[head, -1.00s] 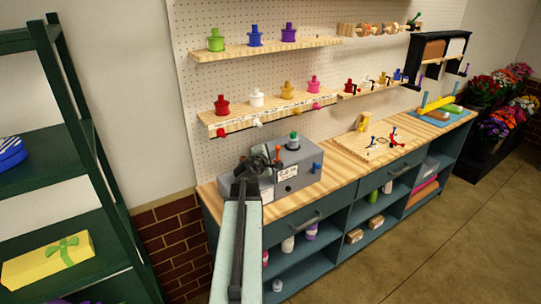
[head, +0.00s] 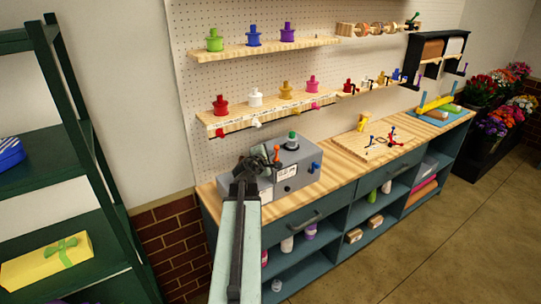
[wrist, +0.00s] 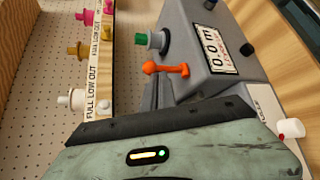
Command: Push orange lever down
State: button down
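The orange lever (head: 277,154) stands on the grey machine box (head: 300,172) at the left end of the workbench. In the wrist view the orange lever (wrist: 166,69), with its round knob and short arm, shows just beyond my gripper, beside the box's label. My gripper (head: 252,168) is in front of the box's left part and close to the lever, to its left in the head view. I see no clear contact. The dark fingers overlap the machine, and I cannot tell whether they are open or shut.
Pegboard shelves (head: 270,120) with coloured pegs hang behind. A wooden board (head: 378,146) lies on the bench to the right.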

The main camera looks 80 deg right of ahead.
jog(key=shift+w+d+f, duration=0.1)
jog(key=shift+w+d+f+b, duration=0.25)
jog(key=shift+w+d+b, duration=0.05)
jog(key=shift+w+d, duration=0.15)
